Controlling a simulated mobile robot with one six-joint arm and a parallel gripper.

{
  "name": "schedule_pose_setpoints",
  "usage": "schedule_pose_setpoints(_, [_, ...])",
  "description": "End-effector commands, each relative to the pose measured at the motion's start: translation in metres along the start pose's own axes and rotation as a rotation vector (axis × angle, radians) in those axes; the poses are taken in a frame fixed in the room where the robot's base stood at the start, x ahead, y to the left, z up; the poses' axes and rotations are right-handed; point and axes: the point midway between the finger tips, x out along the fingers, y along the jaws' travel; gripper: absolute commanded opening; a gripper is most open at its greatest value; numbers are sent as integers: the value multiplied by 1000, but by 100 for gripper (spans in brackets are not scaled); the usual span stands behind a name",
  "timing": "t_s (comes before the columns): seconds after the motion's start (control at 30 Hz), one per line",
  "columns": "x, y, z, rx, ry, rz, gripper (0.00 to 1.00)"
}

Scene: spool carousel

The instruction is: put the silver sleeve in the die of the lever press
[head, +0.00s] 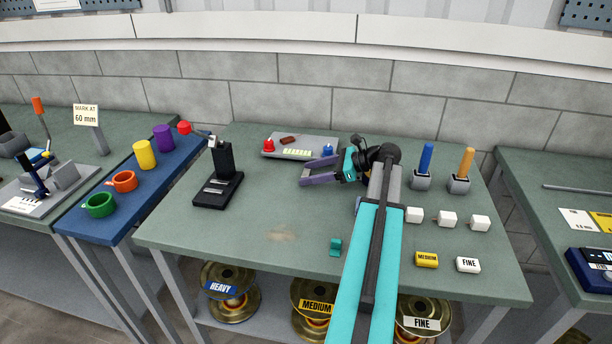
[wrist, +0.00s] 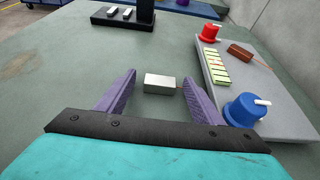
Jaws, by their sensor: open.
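The silver sleeve (wrist: 160,83) shows in the wrist view as a small, pale, block-like piece lying on the green table. It lies between the two purple fingers of my gripper (wrist: 159,76), close to the tips, with a gap on the left; on the right it looks close to the finger. My gripper (head: 304,173) is open and points left, low over the table in the head view.
A grey panel (wrist: 262,90) with a red knob (wrist: 210,33) and a blue knob (wrist: 243,110) stands close to my right finger. White blocks (head: 447,219), two handled tools and a teal piece (head: 336,247) are on the table. Table between gripper and press is clear.

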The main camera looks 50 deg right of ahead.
Motion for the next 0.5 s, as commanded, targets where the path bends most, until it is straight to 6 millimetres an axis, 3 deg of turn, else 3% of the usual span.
schedule_pose_setpoints(0.47, [0, 0, 0, 1, 0, 0, 61])
schedule_pose_setpoints(0.5, [-1, 0, 0, 1, 0, 0, 58])
